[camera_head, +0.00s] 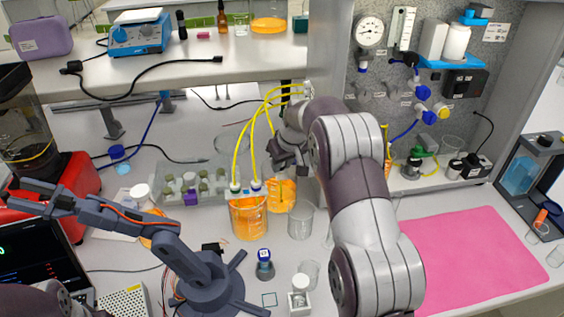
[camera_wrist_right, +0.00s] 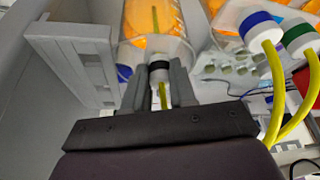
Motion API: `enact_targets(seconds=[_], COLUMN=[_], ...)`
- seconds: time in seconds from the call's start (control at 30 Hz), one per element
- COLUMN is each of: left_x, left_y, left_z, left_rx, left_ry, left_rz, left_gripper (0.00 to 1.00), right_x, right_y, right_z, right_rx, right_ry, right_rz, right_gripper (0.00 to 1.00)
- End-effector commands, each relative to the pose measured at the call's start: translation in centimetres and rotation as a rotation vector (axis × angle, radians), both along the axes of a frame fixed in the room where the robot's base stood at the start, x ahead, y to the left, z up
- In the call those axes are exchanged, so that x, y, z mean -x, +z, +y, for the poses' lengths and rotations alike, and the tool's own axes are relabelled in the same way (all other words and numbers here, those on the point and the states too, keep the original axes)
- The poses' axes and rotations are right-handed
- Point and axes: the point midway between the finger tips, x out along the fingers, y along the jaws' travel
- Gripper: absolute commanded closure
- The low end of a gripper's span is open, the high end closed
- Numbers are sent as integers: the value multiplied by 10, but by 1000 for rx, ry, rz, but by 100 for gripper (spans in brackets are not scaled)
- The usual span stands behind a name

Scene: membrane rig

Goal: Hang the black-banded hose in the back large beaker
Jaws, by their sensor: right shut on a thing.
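The back large beaker (camera_head: 283,207) holds orange liquid and stands behind the front orange beaker (camera_head: 249,230). My right gripper (camera_wrist_right: 160,88) is shut on the white, dark-banded fitting (camera_wrist_right: 158,68) of a yellow hose. It holds the fitting at the rim of the back beaker, which shows in the right wrist view (camera_wrist_right: 170,48). A yellow length of tube (camera_wrist_right: 155,20) shows within that beaker. Whether the fitting touches the rim is unclear. Two other hoses, with a blue-banded (camera_wrist_right: 262,28) and a green-banded (camera_wrist_right: 299,38) fitting, hang at the front beaker. My left gripper is out of view.
An empty glass beaker (camera_head: 300,223) stands right of the orange ones. A vial rack (camera_head: 190,183) is left of them. A small dark desktop arm (camera_head: 180,262) stands at the front left. A pink mat (camera_head: 470,262) lies clear at the right. A grey panel rises behind.

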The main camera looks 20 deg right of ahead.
Motion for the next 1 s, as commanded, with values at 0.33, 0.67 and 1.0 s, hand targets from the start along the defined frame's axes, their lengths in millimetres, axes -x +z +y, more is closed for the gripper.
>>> enact_targets(seconds=[0.33,0.67,1.0], left_x=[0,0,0], left_y=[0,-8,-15], left_z=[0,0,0], left_rx=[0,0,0], left_ry=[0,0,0], left_rz=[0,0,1], left_gripper=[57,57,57], right_x=[0,9,42], right_y=[0,21,104], right_z=[0,-1,-4], right_rx=[0,2,1], right_ry=[0,-1,0], right_rz=[1,-3,-1], right_gripper=[45,45,45])
